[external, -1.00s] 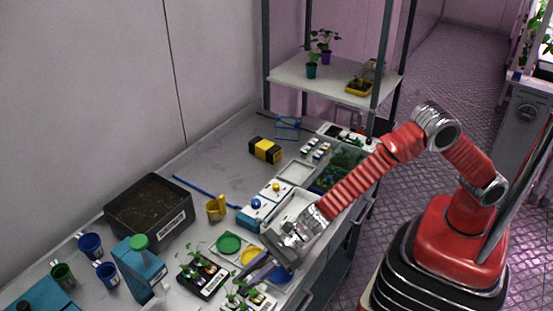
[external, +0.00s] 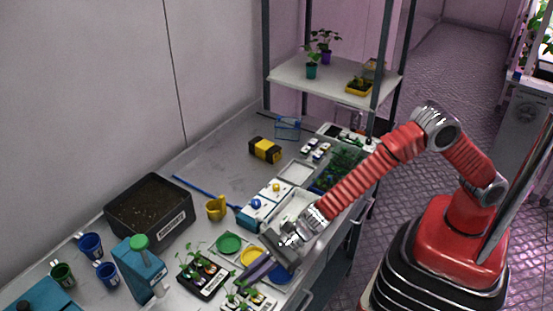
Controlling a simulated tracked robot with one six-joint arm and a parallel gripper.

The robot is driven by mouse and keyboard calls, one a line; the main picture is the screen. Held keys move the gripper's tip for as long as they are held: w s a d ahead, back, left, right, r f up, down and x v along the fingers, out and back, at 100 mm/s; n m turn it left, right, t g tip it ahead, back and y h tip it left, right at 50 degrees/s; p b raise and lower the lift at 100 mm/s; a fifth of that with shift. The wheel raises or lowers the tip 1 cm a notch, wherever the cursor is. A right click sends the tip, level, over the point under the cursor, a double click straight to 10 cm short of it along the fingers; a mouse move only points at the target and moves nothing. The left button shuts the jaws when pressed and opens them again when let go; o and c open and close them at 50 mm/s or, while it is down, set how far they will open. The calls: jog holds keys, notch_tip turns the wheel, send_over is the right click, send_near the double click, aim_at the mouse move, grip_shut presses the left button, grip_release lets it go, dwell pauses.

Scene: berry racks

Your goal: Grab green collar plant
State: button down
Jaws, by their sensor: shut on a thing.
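My gripper (external: 250,274) points down and left over the front of the bench. Other seedlings (external: 195,259) stand in a black tray (external: 203,286) just left of the gripper.
A green disc (external: 229,243), a yellow disc (external: 252,256) and a blue disc (external: 279,274) lie around the fingers. A teal dispenser (external: 140,272), a soil box (external: 150,210) and blue cups (external: 90,246) stand left. A shelf (external: 335,80) holds potted plants behind.

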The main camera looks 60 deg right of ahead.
notch_tip(320, 180, up, 10)
dwell(0.6)
dwell(0.5)
